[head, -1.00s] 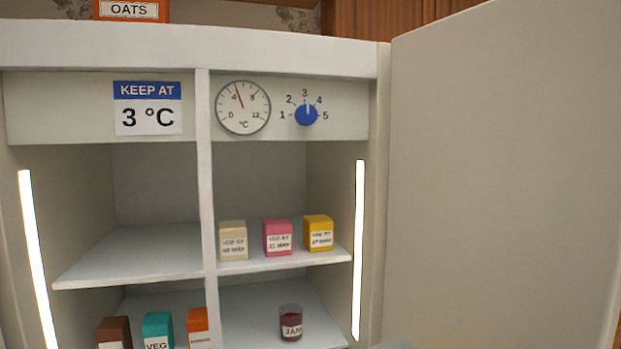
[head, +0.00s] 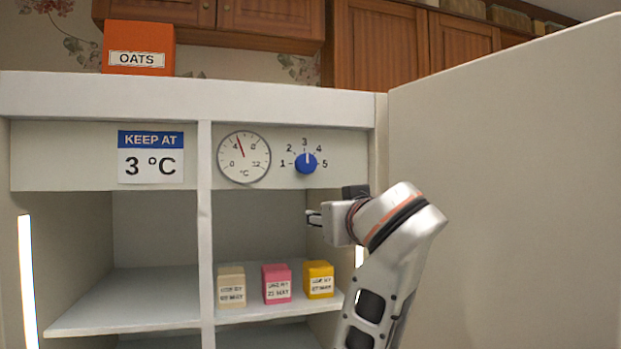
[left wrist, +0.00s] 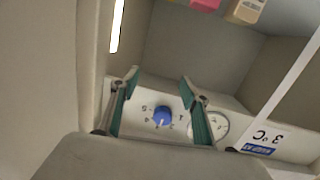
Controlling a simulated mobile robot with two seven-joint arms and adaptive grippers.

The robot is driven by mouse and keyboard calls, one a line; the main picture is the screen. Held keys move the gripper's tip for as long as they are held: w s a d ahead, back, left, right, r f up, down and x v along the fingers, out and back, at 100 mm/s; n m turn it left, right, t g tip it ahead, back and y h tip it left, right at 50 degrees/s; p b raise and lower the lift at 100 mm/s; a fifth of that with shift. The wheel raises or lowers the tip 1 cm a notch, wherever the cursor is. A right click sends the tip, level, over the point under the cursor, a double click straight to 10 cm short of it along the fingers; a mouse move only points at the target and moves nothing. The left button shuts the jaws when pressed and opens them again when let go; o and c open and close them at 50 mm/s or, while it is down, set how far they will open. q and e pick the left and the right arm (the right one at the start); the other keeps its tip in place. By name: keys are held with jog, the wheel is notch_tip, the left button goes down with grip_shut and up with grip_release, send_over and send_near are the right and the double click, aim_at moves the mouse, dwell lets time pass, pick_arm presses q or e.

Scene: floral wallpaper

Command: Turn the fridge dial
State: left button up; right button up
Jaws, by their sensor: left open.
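The blue fridge dial (head: 306,163) sits on the panel at the top right of the fridge, its white mark pointing up at about 3. The round gauge (head: 244,158) left of it has its red needle close to 4. A sign (head: 151,157) reads KEEP AT 3 °C. My left gripper (head: 313,218) is just below the dial in the head view, its arm rising from the lower right. In the left wrist view its open, empty fingers (left wrist: 160,76) appear either side of the dial (left wrist: 163,118), which looks upside down. Contact with the dial cannot be told. My right gripper is not in view.
The open fridge door (head: 505,190) fills the right side. A cream box (head: 231,287), a pink box (head: 276,284) and a yellow box (head: 319,280) stand on the shelf below. An orange OATS box (head: 138,48) is on top. The upper left compartment (head: 150,230) is empty.

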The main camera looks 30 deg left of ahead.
aim_at(307, 163)
pick_arm(q)
jog(key=s+d+r+n+y, duration=0.1)
jog(key=s+r+n, duration=0.3)
jog(key=r, duration=0.6)
jog(key=shift+m+y, duration=0.3)
jog(key=shift+m, duration=0.1)
jog(key=x, duration=0.2)
jog(key=p+x, duration=0.1)
jog(key=x, duration=0.1)
jog(key=p+x, duration=0.1)
jog(key=x, duration=0.2)
jog(key=shift+s+a, duration=0.2)
jog(key=shift+a, duration=0.15)
jog(key=c, duration=1.1)
